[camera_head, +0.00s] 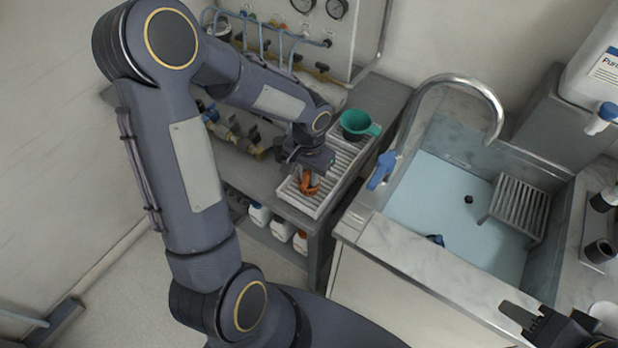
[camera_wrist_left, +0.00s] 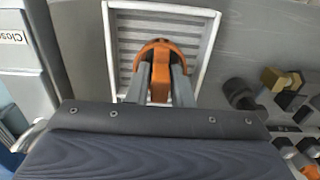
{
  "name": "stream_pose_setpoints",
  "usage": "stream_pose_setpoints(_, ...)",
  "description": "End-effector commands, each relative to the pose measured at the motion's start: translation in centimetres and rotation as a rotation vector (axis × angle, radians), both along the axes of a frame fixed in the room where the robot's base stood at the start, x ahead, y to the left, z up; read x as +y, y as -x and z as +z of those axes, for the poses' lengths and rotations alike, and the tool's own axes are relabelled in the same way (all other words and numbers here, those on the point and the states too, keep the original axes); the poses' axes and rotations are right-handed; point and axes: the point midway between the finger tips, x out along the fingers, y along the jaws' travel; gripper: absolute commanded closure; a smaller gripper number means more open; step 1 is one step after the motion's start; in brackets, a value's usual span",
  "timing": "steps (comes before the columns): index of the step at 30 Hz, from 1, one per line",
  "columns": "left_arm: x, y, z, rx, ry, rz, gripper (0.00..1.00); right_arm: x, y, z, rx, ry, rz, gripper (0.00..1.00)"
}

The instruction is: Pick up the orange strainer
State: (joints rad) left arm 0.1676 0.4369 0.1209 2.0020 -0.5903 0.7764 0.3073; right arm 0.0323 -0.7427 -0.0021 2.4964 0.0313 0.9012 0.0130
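The orange strainer (camera_head: 309,184) is at the near end of a white ribbed tray (camera_head: 296,204), left of the sink. My left gripper (camera_head: 306,174) points down over it. In the left wrist view, the strainer (camera_wrist_left: 160,48) has its round part beyond my fingertips. Its orange handle fills the narrow gap between the two fingers of my left gripper (camera_wrist_left: 161,75), which look shut on it. The strainer appears at tray level; I cannot tell whether it touches the tray. My right gripper (camera_head: 528,320) shows only partly at the lower right, its finger opening unclear.
A green funnel-like cup (camera_head: 356,124) stands at the tray's far end. The sink (camera_head: 455,225) with its curved faucet (camera_head: 460,80) lies to the right. Brass and dark fittings (camera_head: 232,130) sit left of the tray. White bottles (camera_head: 282,229) stand on the shelf below.

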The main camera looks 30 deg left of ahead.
Motion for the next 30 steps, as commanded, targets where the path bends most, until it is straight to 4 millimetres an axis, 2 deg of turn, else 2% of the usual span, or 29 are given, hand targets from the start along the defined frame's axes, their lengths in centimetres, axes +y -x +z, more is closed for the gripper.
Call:
stream_pose_setpoints(8,0.0,0.0,-0.5,0.0,0.0,0.001,0.8,0.0,0.0,0.0,0.0,0.0,0.0,0.62)
stream_pose_setpoints(13,0.0,0.0,-0.5,0.0,0.0,0.001,1.0,0.0,0.0,0.0,0.0,0.0,0.0,0.62)
stream_pose_setpoints(23,0.0,0.0,-0.3,-0.001,0.0,0.001,1.0,0.0,0.0,0.0,0.0,0.0,0.0,0.62)
stream_pose_setpoints(26,0.0,-0.1,0.2,-0.003,-0.001,0.001,1.0,0.0,0.0,0.0,0.0,0.0,0.0,0.62)
stream_pose_setpoints(30,0.0,-0.1,1.9,-0.006,-0.001,0.002,1.0,0.0,0.0,0.1,0.0,0.0,0.0,0.62)
